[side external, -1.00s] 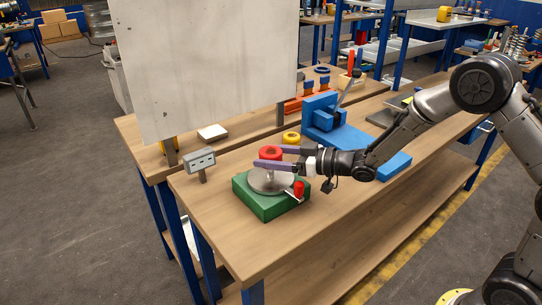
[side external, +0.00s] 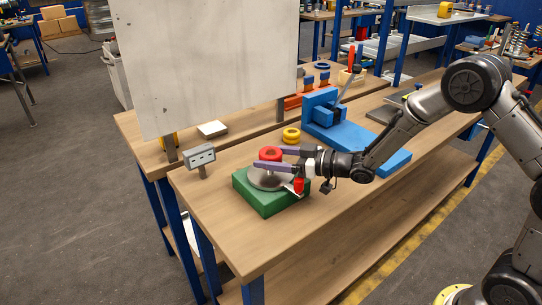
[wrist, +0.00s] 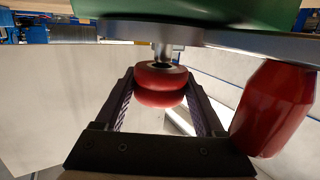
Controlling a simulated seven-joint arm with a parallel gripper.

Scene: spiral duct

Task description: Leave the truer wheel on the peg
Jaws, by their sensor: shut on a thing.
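The red wheel (side external: 270,153), a thick ring with a groove around it, sits between the fingers of my gripper (side external: 272,159). In the wrist view, which shows the stand upside down, my gripper (wrist: 162,98) is shut on the red wheel (wrist: 161,88). The grey peg (wrist: 162,52) of the stand meets the wheel's hole; how deep it goes in is hard to tell. The wheel is apart from the grey disc (side external: 262,181) on the green base (side external: 265,204). A yellow wheel (side external: 291,136) lies on the table behind.
A red handle (side external: 299,186) stands at the disc's edge close to my gripper, also in the wrist view (wrist: 273,108). A grey box with a display (side external: 201,155) stands left. A blue fixture (side external: 335,125) is behind my wrist. The bench's front is clear.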

